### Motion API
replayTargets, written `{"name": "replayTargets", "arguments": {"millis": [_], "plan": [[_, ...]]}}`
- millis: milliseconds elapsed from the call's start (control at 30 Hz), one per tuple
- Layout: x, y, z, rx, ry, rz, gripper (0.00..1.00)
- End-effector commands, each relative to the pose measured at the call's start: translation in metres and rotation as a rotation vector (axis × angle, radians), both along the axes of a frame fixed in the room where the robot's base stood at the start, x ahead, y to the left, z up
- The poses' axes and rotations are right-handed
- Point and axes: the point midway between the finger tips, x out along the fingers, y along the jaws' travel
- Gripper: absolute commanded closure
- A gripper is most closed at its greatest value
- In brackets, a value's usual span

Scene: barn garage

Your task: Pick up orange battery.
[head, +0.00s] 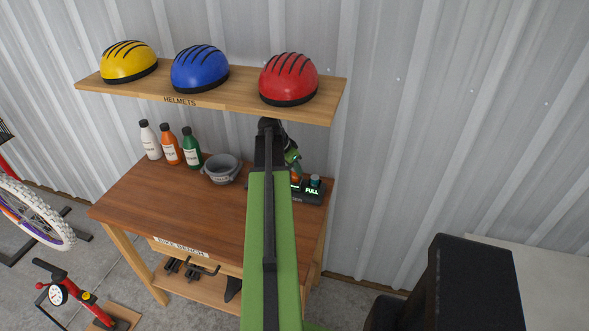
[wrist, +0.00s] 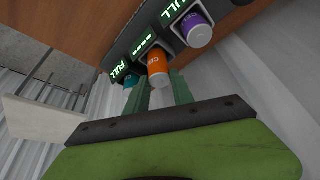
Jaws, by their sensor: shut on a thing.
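The orange battery (wrist: 158,70) stands at the middle slot of the dark charger (wrist: 150,38) in the wrist view, its near end between my green fingers. My gripper (wrist: 163,88) is shut on it. Whether its far end is still seated cannot be told. In the head view my arm hides most of the battery; a bit of orange (head: 296,181) shows by my gripper (head: 293,163) at the charger (head: 310,196). A purple battery (wrist: 198,32) and a teal battery (wrist: 130,82) sit on either side. The teal one also shows in the head view (head: 315,181).
The charger is at the right end of the wooden bench (head: 200,215). A grey bowl (head: 222,170) and several bottles (head: 171,148) stand left of it. A shelf (head: 215,96) with three helmets overhangs the bench's back, above my gripper. The corrugated wall is behind.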

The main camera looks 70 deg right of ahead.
Motion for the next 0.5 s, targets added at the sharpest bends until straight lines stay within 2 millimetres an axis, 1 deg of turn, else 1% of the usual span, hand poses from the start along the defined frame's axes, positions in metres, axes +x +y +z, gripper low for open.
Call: {"name": "replayTargets", "arguments": {"millis": [33, 67, 167, 367, 500], "plan": [[0.0, 0.0, 0.016, 0.0, 0.0, 0.0, 1.0], [0.0, 0.0, 0.021, 0.0, 0.0, 0.0, 1.0], [0.01, 0.019, 0.014, -0.001, -0.001, 0.003, 1.0], [0.034, 0.061, 0.014, 0.0, 0.0, 0.003, 1.0], [0.053, 0.094, 0.014, 0.0, 0.001, 0.004, 1.0]]}}
